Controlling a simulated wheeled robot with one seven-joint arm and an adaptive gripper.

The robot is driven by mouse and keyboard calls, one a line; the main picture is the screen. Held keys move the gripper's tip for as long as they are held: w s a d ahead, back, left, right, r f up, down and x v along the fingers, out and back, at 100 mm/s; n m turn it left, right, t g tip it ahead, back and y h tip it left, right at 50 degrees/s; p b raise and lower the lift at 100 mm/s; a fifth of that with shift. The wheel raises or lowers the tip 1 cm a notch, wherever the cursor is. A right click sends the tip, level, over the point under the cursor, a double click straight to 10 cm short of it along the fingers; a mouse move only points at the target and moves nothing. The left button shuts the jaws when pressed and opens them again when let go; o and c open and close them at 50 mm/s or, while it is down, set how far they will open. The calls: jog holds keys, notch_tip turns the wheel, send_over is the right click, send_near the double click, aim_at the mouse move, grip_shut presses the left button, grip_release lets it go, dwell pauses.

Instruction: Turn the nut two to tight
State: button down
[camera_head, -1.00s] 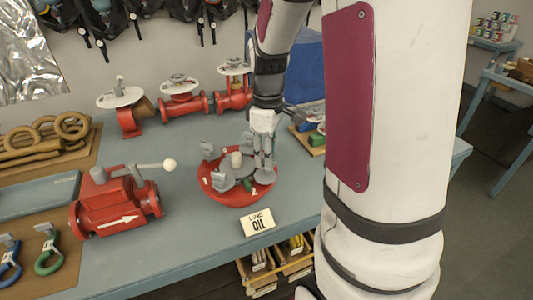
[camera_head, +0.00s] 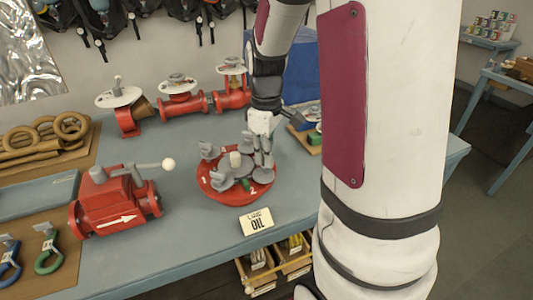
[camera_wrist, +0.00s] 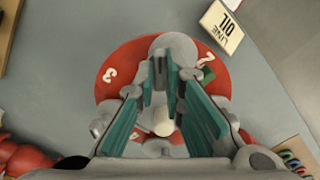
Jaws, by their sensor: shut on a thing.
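A round red flange (camera_head: 222,192) with painted numbers lies on the blue-grey table; it also fills the middle of the wrist view (camera_wrist: 112,95). Grey wing nuts stand around its grey centre plate, which bears a pale peg (camera_head: 235,158). Nut two (camera_wrist: 172,43) is the grey one beside the painted 2, its round base showing in the wrist view. My gripper (camera_head: 264,163) is over the flange's right side, shut on nut two. The teal finger pads (camera_wrist: 172,80) flank it and hide most of its wings. How tight the nut sits cannot be told.
A red valve with a lever (camera_head: 115,205) is to the left, and red pipe valves (camera_head: 184,105) stand behind. A blue box (camera_head: 302,75) is behind my arm.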

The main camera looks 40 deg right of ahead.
jog(key=m+p, duration=0.1)
jog(key=m, duration=0.2)
jog(key=shift+m, duration=0.4)
jog(key=m+p, duration=0.1)
jog(key=m, duration=0.3)
jog(key=m+p, duration=0.1)
jog(key=m, duration=0.4)
jog(key=shift+m+p, duration=0.4)
jog(key=shift+m, duration=1.4)
jog(key=c, duration=1.7)
grip_release()
jog(key=shift+r, duration=0.1)
